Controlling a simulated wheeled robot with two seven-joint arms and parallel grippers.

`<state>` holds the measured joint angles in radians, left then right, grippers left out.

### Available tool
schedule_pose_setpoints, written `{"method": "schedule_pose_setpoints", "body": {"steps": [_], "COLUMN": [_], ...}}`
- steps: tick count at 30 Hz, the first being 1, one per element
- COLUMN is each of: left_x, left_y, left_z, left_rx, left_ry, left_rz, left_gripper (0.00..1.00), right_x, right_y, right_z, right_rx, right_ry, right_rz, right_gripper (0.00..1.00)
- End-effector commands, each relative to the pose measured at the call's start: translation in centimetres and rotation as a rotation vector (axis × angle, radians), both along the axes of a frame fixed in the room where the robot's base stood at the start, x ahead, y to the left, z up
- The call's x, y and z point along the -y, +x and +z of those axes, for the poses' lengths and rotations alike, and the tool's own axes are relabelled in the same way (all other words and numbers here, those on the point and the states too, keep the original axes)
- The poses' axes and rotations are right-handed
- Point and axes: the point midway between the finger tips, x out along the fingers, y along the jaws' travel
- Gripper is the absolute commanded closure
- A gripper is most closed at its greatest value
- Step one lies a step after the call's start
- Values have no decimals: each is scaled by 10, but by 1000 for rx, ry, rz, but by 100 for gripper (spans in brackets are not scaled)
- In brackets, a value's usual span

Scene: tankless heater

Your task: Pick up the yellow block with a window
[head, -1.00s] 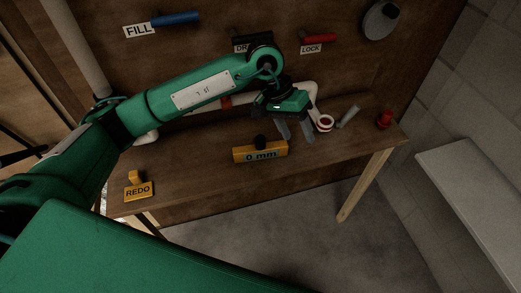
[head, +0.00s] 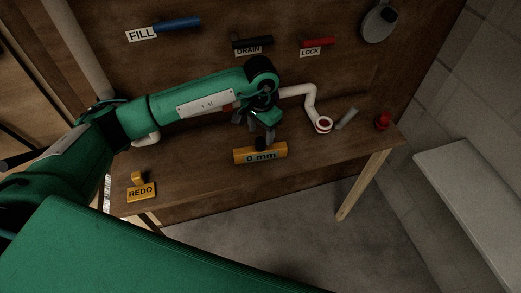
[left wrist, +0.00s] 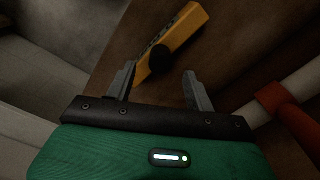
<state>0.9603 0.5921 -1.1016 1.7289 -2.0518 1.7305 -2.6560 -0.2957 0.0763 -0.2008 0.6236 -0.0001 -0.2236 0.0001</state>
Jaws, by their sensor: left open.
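The yellow block (head: 246,157) has a window reading "0 mm" on its front and a black knob (head: 261,145) on top. It lies on the wooden table near the front edge. My left gripper (head: 261,138) is just above and behind the block, pointing down at it. In the left wrist view the yellow block (left wrist: 186,30) and its knob (left wrist: 159,58) show beyond the open, empty fingers of my left gripper (left wrist: 160,85). The knob appears between the finger lines, and I cannot tell its exact distance from them. My right gripper is not in view.
A yellow REDO stamp-like block (head: 141,190) stands at the table's left end. A white pipe (head: 309,100), a red-white ring (head: 323,124), a grey cylinder (head: 347,118) and a red knob (head: 383,121) are to the right. FILL (head: 178,24), DRAIN (head: 252,42) and LOCK (head: 318,43) handles are on the back panel.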

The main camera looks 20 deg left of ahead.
Motion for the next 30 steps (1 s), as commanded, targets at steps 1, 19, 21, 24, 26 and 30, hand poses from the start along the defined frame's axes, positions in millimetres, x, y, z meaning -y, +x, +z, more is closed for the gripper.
{"method": "schedule_pose_setpoints", "body": {"steps": [1, 19, 21, 24, 26, 30], "left_x": [0, -1, -1, -1, -1, -1], "left_y": [-1, -1, -1, -1, -1, -1], "left_z": [-2, -50, -50, -50, -50, -50], "left_rx": [-3, 0, 0, 0, 0, 0], "left_ry": [-1, 0, 0, 0, 0, 0], "left_rz": [0, 0, 0, 0, 0, 0], "left_gripper": [46, 46, 46, 66, 77, 100], "right_x": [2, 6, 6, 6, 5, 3], "right_y": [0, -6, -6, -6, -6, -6], "right_z": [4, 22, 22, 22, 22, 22], "right_rx": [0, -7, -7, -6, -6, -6], "right_ry": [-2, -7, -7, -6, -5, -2], "right_rz": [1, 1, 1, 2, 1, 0], "right_gripper": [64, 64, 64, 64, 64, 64]}}
